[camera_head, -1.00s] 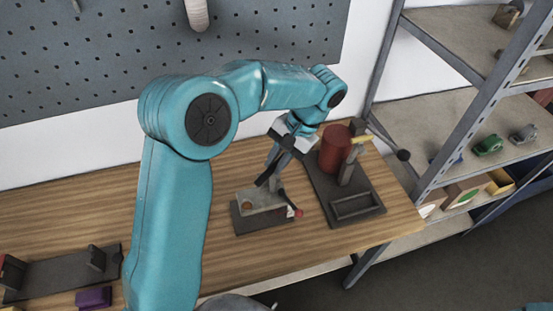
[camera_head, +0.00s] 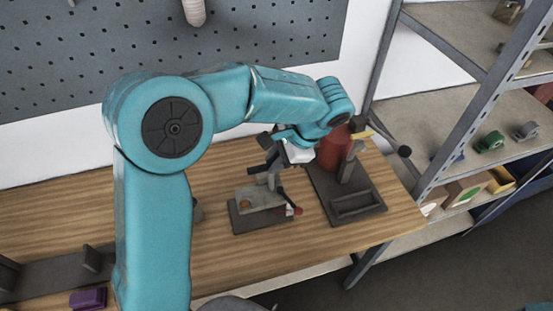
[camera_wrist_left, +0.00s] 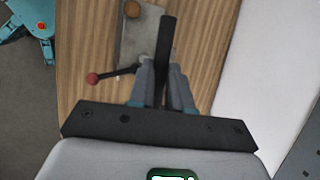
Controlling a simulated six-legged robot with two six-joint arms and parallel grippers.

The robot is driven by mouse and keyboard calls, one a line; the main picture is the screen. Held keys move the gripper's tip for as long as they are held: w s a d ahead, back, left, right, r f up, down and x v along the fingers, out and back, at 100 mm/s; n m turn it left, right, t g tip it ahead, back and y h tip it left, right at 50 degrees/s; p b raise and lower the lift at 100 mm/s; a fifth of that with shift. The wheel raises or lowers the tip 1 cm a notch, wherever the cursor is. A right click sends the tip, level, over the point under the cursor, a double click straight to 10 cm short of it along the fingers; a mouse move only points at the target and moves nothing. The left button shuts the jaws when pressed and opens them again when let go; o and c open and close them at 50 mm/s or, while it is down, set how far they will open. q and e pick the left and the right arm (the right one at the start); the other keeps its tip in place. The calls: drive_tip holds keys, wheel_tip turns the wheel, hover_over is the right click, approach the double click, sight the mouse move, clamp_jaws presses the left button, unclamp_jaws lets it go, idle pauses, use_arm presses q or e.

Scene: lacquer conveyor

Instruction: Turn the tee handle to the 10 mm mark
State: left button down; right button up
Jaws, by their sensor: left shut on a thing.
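A small fixture with a pale grey block (camera_head: 262,196) stands on a dark base on the wooden bench. It has a round orange-brown part (camera_head: 245,204) on top and a lever with a red knob (camera_head: 298,211) on its right side. My left gripper (camera_head: 270,180) is over this fixture, fingers down. In the left wrist view the fingers (camera_wrist_left: 162,78) are shut on a dark bar, which I take for the tee handle (camera_wrist_left: 168,40). The red knob (camera_wrist_left: 92,78) shows to their left. I cannot make out a 10 mm mark. My right gripper is not in view.
A dark stand with a red cylinder (camera_head: 332,150) and a shallow tray (camera_head: 358,205) stands close right of the fixture. A purple block (camera_head: 88,298) lies at the front left. Metal shelving (camera_head: 470,150) stands at the right. The bench (camera_head: 215,245) left of the fixture is mostly clear.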

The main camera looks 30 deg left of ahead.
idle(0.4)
use_arm(q)
drive_tip(key=c, duration=1.1)
unclamp_jaws()
drive_tip(key=shift+s, duration=0.1)
drive_tip(key=shift+o, duration=0.2)
drive_tip(key=shift+d+r, duration=0.15)
drive_tip(key=shift+r, duration=0.1)
drive_tip(key=v, duration=1.5)
drive_tip(key=shift+r, duration=0.4)
